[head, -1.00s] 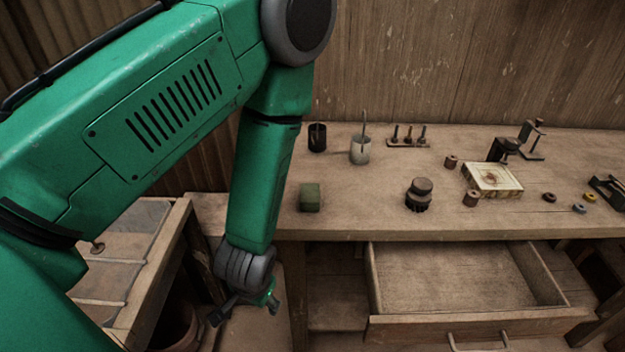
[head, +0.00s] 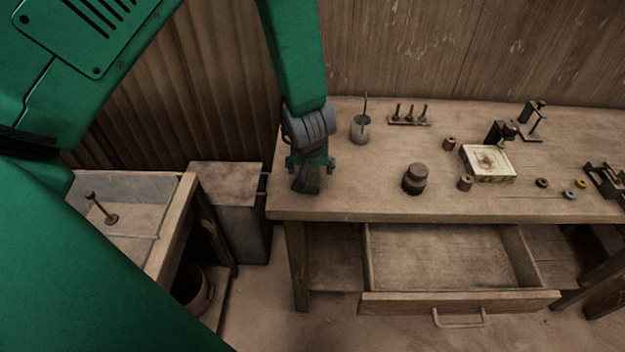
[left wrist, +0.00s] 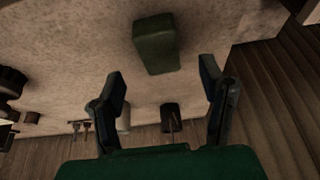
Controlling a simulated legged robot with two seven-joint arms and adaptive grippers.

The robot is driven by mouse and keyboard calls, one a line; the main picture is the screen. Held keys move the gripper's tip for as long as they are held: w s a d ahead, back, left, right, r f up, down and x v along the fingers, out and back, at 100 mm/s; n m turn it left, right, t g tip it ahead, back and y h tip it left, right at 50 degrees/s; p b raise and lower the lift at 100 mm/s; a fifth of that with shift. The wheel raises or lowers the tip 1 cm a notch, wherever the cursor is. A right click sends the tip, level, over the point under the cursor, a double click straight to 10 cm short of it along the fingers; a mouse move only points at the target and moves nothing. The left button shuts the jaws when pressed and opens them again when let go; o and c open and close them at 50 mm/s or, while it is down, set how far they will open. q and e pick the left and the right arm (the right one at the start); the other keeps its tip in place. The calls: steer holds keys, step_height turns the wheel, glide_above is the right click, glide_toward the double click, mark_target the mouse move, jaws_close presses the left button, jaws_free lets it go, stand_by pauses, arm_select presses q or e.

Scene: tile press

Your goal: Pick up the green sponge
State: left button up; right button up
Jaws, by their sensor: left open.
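The green sponge (left wrist: 156,43) is a dark green block on the bench top. In the left wrist view it lies just past the open fingertips, roughly centred between them, with a gap to both. My left gripper (left wrist: 163,82) is open and empty. In the head view my left gripper (head: 308,173) points down over the left end of the bench and mostly hides the sponge. The right gripper is not in view.
The bench top (head: 350,200) is clear in front of a grey cup (head: 360,127). A dark round brush (head: 414,178) stands to the right of the gripper. A white-topped block (head: 487,163) lies farther right. A drawer (head: 450,260) stands open below.

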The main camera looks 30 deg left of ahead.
mark_target(311, 174)
arm_select(q)
steer(key=shift+w+a+f, duration=0.1)
steer(key=shift+a+f, duration=0.2)
steer(key=shift+f, duration=0.25)
steer(key=x, duration=0.3)
steer(key=shift+w+f, duration=0.2)
steer(key=shift+f, duration=0.1)
steer(key=shift+w+f, duration=0.25)
steer(key=shift+f, duration=0.15)
steer(key=shift+s, duration=0.1)
steer(key=c, duration=1.1)
step_height(311, 174, up, 9)
steer(key=shift+r+p, duration=0.15)
steer(key=shift+p, duration=0.75)
steer(key=shift+d+r, duration=0.1)
steer(key=shift+r, duration=0.35)
